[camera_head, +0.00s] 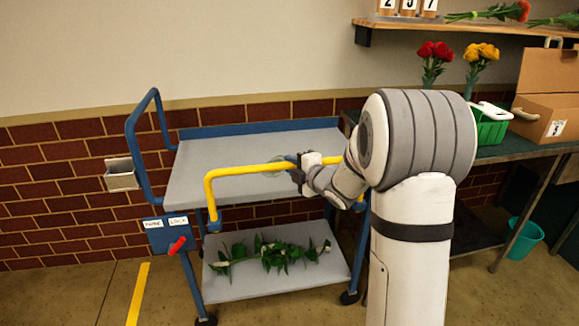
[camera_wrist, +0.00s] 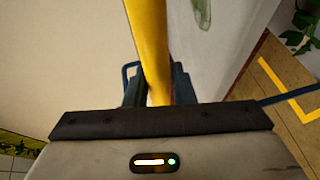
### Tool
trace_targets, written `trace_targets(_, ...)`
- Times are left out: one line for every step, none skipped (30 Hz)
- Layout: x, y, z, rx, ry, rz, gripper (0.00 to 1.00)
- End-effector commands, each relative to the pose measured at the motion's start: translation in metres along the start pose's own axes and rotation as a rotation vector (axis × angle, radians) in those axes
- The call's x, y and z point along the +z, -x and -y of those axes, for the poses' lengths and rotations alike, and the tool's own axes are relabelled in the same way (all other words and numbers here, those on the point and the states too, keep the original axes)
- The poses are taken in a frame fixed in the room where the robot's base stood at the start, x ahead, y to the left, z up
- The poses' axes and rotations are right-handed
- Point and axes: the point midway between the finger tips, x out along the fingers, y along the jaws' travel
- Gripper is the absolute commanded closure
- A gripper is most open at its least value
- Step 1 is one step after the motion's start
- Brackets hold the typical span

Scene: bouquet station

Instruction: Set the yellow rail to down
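The yellow rail (camera_head: 245,169) runs along the near side of the blue and grey cart (camera_head: 200,188). Its crossbar stands above the level of the top shelf. Its left post goes down to a blue mount at the cart's near left corner; its right end is partly hidden behind my arm. My gripper (camera_head: 298,174) is at the crossbar, right of its middle. In the wrist view the rail (camera_wrist: 150,45) passes between the two dark fingers (camera_wrist: 158,88), which sit close against it on both sides.
A red lever (camera_head: 177,246) sits on the cart's blue panel, under "PARK" and "LOCK" labels. Leafy stems (camera_head: 265,252) lie on the lower shelf. A clear round item (camera_head: 275,170) shows behind the rail. A green workbench (camera_head: 505,148) with flowers and a box stands right. Floor left of the cart is clear.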

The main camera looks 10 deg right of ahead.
Motion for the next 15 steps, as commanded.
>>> trace_targets(0.0001, 0.0001, 0.0, 0.0, 0.0, 0.0, 0.82)
trace_targets(0.0001, 0.0002, 0.0, 0.0, 0.0, 0.0, 0.84)
trace_targets(0.0002, 0.0002, 0.0, 0.0, 0.0, 0.0, 0.87)
trace_targets(0.0002, 0.0002, 0.0001, 0.0, 0.0, 0.0, 0.9)
trace_targets(0.0003, 0.0003, 0.0001, 0.0, 0.0, 0.0, 0.92)
trace_targets(0.0003, 0.0003, 0.0001, 0.0, 0.0, 0.001, 0.95)
trace_targets(0.0004, 0.0003, 0.0001, 0.0, 0.0, 0.001, 0.98)
trace_targets(0.0004, 0.0003, 0.0001, 0.0, 0.0, 0.001, 1.0)
trace_targets(0.0004, 0.0004, 0.0001, 0.0, 0.0, 0.001, 1.0)
trace_targets(0.0005, 0.0004, 0.0001, 0.0, 0.0, 0.001, 1.0)
trace_targets(0.0005, 0.0004, 0.0002, 0.0, 0.0, 0.001, 1.0)
trace_targets(0.0006, 0.0004, 0.0002, 0.0, 0.0, 0.001, 1.0)
trace_targets(0.0006, 0.0004, 0.0002, 0.0, 0.0, 0.001, 1.0)
trace_targets(0.0006, 0.0005, 0.0002, 0.0, 0.0, 0.001, 1.0)
trace_targets(0.0007, 0.0005, 0.0002, 0.0, 0.0, 0.001, 1.0)
